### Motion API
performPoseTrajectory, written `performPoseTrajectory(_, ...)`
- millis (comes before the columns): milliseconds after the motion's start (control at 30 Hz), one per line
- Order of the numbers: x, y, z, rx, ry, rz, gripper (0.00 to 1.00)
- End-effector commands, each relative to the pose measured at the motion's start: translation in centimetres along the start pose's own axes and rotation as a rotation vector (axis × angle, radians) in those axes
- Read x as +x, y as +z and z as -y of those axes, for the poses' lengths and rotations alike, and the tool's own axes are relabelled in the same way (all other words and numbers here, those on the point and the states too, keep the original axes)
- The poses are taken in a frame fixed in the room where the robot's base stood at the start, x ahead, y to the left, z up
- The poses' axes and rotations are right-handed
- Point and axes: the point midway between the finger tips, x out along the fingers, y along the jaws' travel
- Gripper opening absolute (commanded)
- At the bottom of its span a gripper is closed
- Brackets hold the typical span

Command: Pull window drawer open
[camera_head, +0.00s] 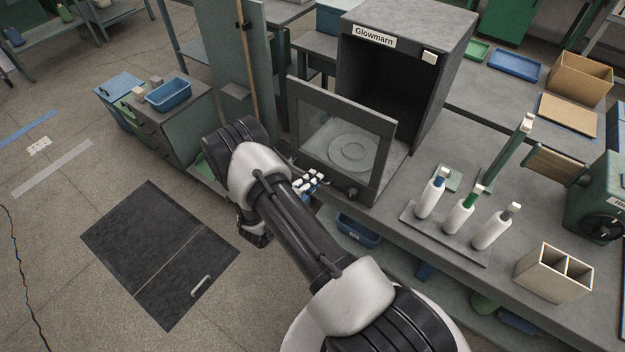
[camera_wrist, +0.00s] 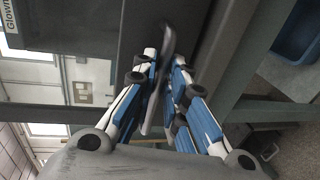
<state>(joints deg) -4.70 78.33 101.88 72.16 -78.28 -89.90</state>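The window drawer (camera_head: 384,159) belongs to the grey box labelled Glowmarn. Its dark-framed front with a glass pane stands well out from the box opening, and a round plate shows through the glass. My gripper (camera_head: 310,181) is at the lower left of this front, with blue and white fingers. In the wrist view my gripper (camera_wrist: 166,62) has its fingers close together on either side of a dark grey handle bar (camera_wrist: 167,38). The fingers look shut on the bar, though part of the contact is hidden. My arm hides the area below the handle.
A bench (camera_head: 440,168) carries the box, a rack (camera_head: 445,236) of white bottles and a two-part holder (camera_head: 552,272). A cabinet with a blue tray (camera_head: 169,95) stands at the left. Floor is free around the dark mat (camera_head: 150,240).

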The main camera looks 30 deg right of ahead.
Motion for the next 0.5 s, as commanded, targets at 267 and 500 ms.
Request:
performPoseTrajectory(267, 0.02, 0.0, -0.01, 0.0, 0.0, 0.0, 0.29)
performPoseTrajectory(500, -0.09, -0.01, 0.0, 0.0, 0.0, 0.0, 0.29)
